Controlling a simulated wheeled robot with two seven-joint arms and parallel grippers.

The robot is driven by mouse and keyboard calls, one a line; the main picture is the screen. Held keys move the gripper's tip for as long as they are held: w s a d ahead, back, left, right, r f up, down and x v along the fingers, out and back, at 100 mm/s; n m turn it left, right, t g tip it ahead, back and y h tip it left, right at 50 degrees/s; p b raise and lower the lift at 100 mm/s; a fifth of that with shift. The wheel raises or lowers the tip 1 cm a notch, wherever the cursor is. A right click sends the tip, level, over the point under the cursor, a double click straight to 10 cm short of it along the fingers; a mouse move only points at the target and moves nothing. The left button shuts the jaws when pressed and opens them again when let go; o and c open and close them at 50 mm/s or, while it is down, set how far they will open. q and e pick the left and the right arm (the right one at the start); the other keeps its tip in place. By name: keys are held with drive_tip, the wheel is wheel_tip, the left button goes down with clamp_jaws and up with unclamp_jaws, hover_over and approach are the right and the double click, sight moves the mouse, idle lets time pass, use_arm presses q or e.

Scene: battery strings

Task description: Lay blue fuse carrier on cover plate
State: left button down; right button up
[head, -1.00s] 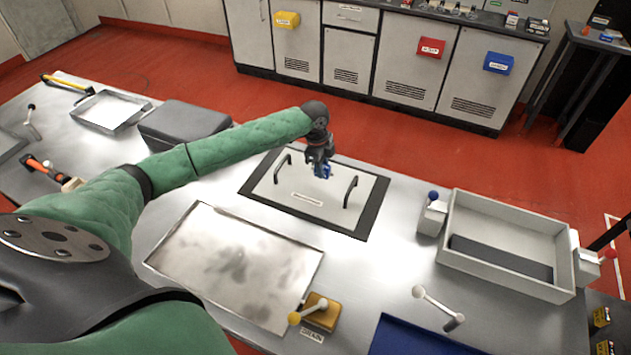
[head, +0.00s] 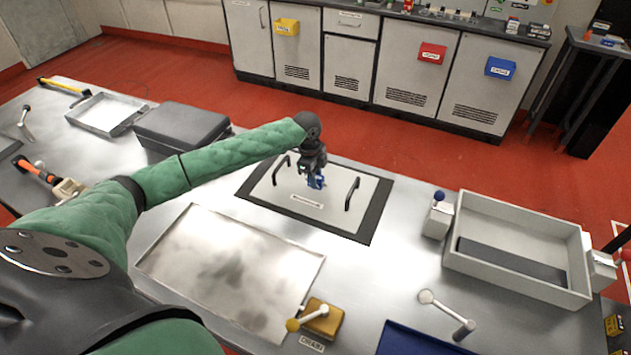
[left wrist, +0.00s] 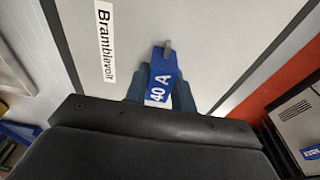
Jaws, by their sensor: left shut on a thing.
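The blue fuse carrier (head: 316,182) is in my left gripper (head: 314,178), over the cover plate. In the left wrist view the carrier (left wrist: 163,80) shows a white "40 A" label and sits between the two fingers (left wrist: 160,92). The cover plate (head: 335,207) is a light grey panel with a dark border, two black handles and a name label. In the left wrist view the plate (left wrist: 220,40) lies behind the carrier, with a "Bramblevolt" label. I cannot tell whether the carrier touches the plate. My right gripper is not in view.
The two black handles (head: 351,194) stand up on either side of the carrier. A shallow metal tray (head: 170,262) lies in front of the plate. A grey box (head: 181,126) stands at left, and a grey open bin (head: 575,235) at right.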

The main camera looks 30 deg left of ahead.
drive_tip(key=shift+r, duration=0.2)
use_arm(q)
drive_tip(key=shift+f, duration=0.1)
drive_tip(key=c, duration=1.2)
unclamp_jaws()
drive_tip(key=shift+f, duration=0.1)
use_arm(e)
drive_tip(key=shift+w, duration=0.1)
use_arm(q)
drive_tip(key=shift+o, duration=0.2)
drive_tip(key=shift+r, duration=0.3)
wheel_tip(320, 180, up, 12)
drive_tip(key=a+b, duration=0.1)
drive_tip(key=b, duration=0.2)
drive_tip(key=shift+a+f, duration=0.2)
drive_tip(key=shift+a, duration=0.2)
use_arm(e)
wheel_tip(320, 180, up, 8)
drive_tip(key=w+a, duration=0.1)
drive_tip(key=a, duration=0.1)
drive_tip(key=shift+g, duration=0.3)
